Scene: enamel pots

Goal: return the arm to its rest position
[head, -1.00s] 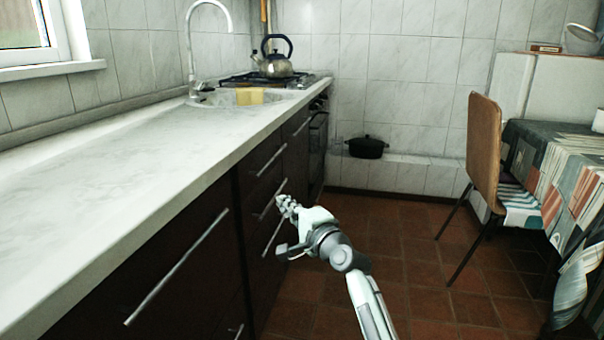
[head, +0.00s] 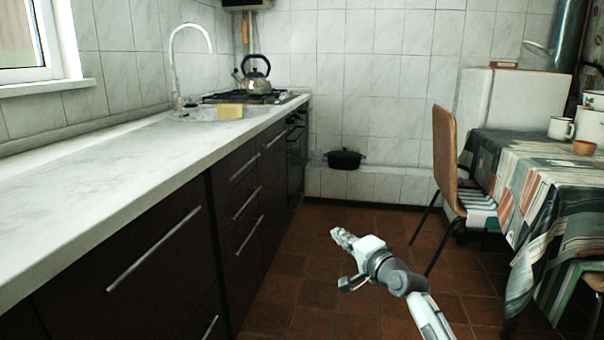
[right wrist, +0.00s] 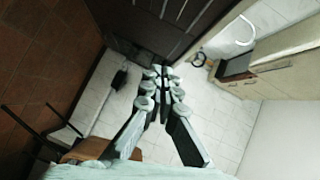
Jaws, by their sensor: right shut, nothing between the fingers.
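My right gripper (head: 341,236) is in the lower middle of the head view, in the air over the tiled floor and to the right of the counter's drawers. Its fingers are closed together with nothing between them. In the right wrist view the closed fingers (right wrist: 165,82) point away toward the cabinets and the wall. The arm behind it comes in from the bottom right. My left gripper is in neither view.
A long counter (head: 120,155) with dark drawers runs along the left. A kettle (head: 257,82) stands on the stove. A black pot (head: 345,159) sits on the low ledge at the back. A chair (head: 445,160) and a covered table (head: 520,170) stand at the right. The middle floor is clear.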

